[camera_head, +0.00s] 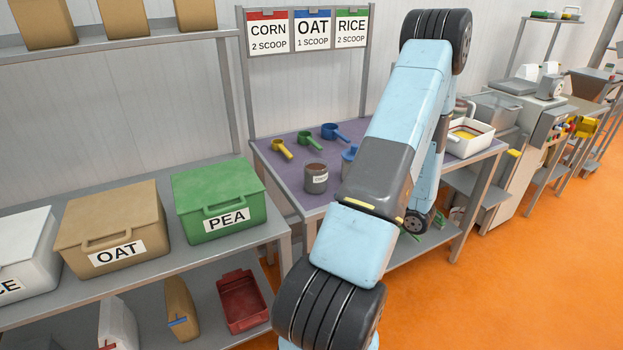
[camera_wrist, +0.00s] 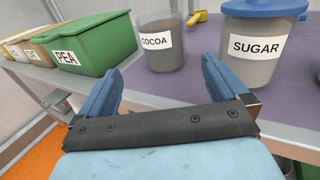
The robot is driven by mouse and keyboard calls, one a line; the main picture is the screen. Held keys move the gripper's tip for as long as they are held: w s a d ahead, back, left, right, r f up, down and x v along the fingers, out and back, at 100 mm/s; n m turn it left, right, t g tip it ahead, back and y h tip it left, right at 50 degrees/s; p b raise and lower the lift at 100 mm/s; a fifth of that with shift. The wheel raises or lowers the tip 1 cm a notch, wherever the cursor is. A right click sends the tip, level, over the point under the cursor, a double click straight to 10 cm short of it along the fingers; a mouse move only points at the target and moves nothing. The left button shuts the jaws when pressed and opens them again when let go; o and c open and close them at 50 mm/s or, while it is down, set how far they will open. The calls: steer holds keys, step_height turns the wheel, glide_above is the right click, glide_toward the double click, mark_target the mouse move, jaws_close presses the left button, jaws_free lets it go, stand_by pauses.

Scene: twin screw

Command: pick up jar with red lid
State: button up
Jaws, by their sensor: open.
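No jar with a clearly red lid shows. In the head view the cocoa jar (camera_head: 316,182) has a dark reddish-brown top. A SUGAR jar (camera_wrist: 259,66) with a blue lid stands to its right; in the head view a blue-topped jar (camera_head: 347,158) is partly behind my arm. My gripper (camera_wrist: 158,72) is open and empty, its blue fingers apart in front of the cocoa jar. My arm hides the gripper in the head view.
Yellow (camera_head: 281,149), green (camera_head: 310,140) and blue (camera_head: 334,132) scoops lie behind the jars. A white tray (camera_head: 470,149) stands at the table's right. The green PEA bin (camera_head: 218,199) and tan OAT bin (camera_head: 113,230) sit on the left bench. Orange floor is open at right.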

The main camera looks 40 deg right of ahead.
mark_target(315, 176)
steer(key=x, duration=1.4)
steer(key=shift+d+f, duration=0.25)
steer(key=shift+f, duration=0.1)
steer(key=c, duration=1)
steer(key=shift+r, duration=0.1)
